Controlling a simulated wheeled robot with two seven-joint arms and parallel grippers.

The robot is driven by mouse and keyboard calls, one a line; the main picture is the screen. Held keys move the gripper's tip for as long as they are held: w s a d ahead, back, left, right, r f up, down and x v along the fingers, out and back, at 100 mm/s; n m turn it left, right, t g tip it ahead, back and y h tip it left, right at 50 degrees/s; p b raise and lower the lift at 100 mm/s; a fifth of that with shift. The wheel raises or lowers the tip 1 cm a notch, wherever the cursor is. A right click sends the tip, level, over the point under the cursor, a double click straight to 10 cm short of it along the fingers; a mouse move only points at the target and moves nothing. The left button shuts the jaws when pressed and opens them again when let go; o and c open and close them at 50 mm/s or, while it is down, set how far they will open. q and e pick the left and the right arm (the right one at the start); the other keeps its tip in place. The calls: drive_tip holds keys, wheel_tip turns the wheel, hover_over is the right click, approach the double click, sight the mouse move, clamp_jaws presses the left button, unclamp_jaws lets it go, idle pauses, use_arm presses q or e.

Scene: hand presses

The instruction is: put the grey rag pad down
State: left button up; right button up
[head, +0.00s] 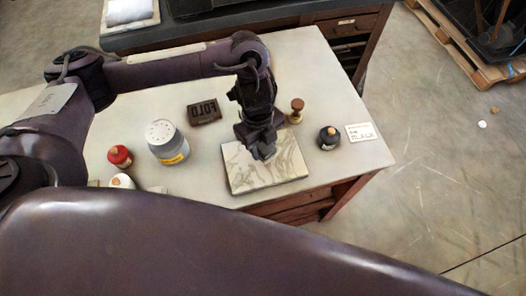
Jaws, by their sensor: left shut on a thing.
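My left gripper (263,147) reaches in from the left and points down over a marbled stone slab (238,176) near the table's front edge. It is shut on a small grey thing, most likely the grey rag pad (265,153), which is mostly hidden by the fingers. The pad is at or just above the slab; I cannot tell whether it touches. My right gripper is not in view.
On the pale table (310,70) stand a dark lettered block (204,112), a wooden-handled stamp (296,112), a dark corked bottle (328,139), a small card (362,132), a white-lidded jar (166,142) and a red bottle (120,157). The table's back right is clear.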

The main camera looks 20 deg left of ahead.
sight(263, 151)
use_arm(q)
wheel_tip(263, 151, down, 4)
drive_tip(key=shift+r+b, duration=0.2)
drive_tip(key=shift+b, duration=0.3)
drive_tip(key=shift+f, duration=0.1)
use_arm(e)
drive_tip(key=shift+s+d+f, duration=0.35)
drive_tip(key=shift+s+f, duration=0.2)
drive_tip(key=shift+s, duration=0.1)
use_arm(q)
drive_tip(key=shift+f, duration=0.15)
drive_tip(key=o, duration=0.9)
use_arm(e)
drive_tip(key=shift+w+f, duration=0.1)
use_arm(q)
drive_tip(key=shift+r, duration=0.4)
drive_tip(key=r, duration=0.3)
drive_tip(key=a+r+p, duration=0.1)
drive_tip(key=r, duration=0.3)
drive_tip(key=w+r+p, duration=0.1)
drive_tip(key=r, duration=0.3)
drive_tip(key=shift+a+r, duration=0.25)
drive_tip(key=shift+a, duration=0.05)
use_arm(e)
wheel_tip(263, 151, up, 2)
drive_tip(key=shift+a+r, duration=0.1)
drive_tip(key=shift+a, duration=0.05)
